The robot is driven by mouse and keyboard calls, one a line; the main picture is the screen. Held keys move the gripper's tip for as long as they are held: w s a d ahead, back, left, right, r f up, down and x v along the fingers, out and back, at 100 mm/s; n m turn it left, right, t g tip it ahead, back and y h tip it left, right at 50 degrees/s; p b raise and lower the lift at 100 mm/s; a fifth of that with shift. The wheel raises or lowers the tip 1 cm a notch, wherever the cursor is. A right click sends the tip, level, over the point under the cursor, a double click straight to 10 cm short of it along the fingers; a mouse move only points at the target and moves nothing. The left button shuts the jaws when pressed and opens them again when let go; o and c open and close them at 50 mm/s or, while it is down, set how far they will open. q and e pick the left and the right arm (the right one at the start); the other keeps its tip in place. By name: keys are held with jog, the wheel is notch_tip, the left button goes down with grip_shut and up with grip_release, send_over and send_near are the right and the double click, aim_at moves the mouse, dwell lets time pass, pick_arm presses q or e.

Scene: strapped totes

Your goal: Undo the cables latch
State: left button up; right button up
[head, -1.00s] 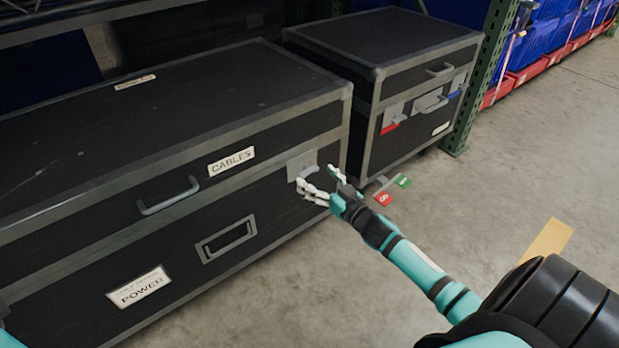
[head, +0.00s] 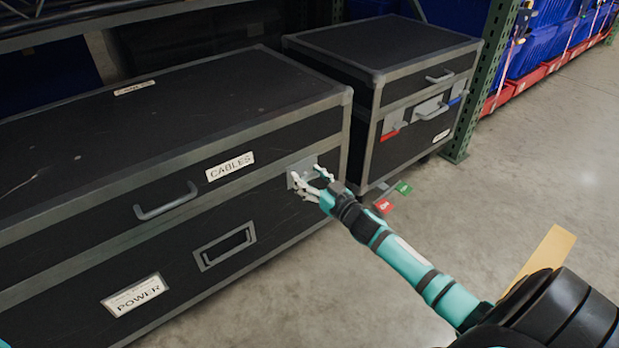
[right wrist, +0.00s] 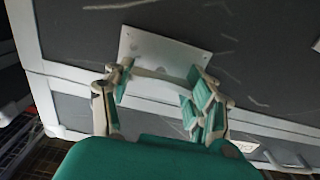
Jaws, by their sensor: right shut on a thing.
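The black case with grey edges (head: 218,190) has a CABLES label (head: 230,166) on the lid front. Its grey latch plate (head: 306,163) is near the front right corner, and the plate also shows in the right wrist view (right wrist: 150,45). My right gripper (head: 308,182) is at this latch, with its fingers on either side of the pale latch bar (right wrist: 165,84), shut on it. The fingers hide part of the latch in the head view. My left gripper is out of view.
A POWER label (head: 135,295), a recessed handle (head: 226,243) and a lid handle (head: 166,203) are on the same case. A second black case (head: 410,145) stands behind right, with red (head: 384,207) and green (head: 404,188) tags near its base.

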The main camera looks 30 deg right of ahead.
jog(key=shift+c, duration=0.7)
